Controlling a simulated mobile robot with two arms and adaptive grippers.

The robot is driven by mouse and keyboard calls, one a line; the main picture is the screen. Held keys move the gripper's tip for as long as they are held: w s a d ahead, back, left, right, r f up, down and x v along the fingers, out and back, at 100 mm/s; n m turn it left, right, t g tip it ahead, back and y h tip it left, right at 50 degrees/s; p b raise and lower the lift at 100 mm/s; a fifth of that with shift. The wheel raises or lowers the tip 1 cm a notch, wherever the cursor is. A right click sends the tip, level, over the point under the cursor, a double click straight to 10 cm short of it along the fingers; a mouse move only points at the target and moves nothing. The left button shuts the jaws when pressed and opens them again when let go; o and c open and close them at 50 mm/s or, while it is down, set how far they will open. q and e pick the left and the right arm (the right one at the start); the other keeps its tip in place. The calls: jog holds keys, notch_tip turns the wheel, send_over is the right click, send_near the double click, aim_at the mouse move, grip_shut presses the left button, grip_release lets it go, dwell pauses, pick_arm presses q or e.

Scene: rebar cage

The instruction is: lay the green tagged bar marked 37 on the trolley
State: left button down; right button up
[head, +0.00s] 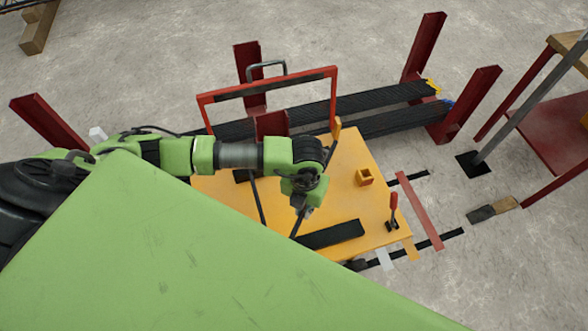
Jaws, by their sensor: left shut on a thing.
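The trolley (375,215) has a flat yellow-orange deck and a red handle frame (268,88) at its far side. My left arm reaches in from the left over the deck. My left gripper (302,207) points down above the deck's middle and is shut on a thin dark bar (296,229), which is mostly hidden by the gripper. I cannot see a green tag or the number 37 on it, and I cannot tell whether it touches the deck. My right gripper is not in view.
Behind, dark bars (385,98) with yellow and blue ends lie between red posts (425,45). A red-shelved table (550,120) stands right.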

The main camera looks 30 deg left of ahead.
pick_arm(q)
jog(key=n, duration=0.2)
jog(key=n+p, duration=0.1)
jog(key=shift+w+d+r+n, duration=0.1)
jog(key=shift+w+d+n, duration=0.1)
jog(key=shift+n, duration=0.2)
jog(key=n, duration=0.3)
jog(key=shift+w+d+f+n+p, duration=0.1)
jog(key=shift+w+f+n+p, duration=0.1)
jog(key=shift+n+p, duration=0.15)
jog(key=shift+n, duration=0.25)
jog(key=shift+w+f, duration=0.15)
jog(key=shift+f, duration=0.1)
jog(key=w+d+f+b, duration=0.3)
jog(key=w+f+b, duration=0.5)
jog(key=w+b, duration=0.4)
jog(key=shift+w+d+f+b, duration=0.2)
jog(key=shift+d+f+b, duration=0.2)
jog(key=shift+b, duration=1.4)
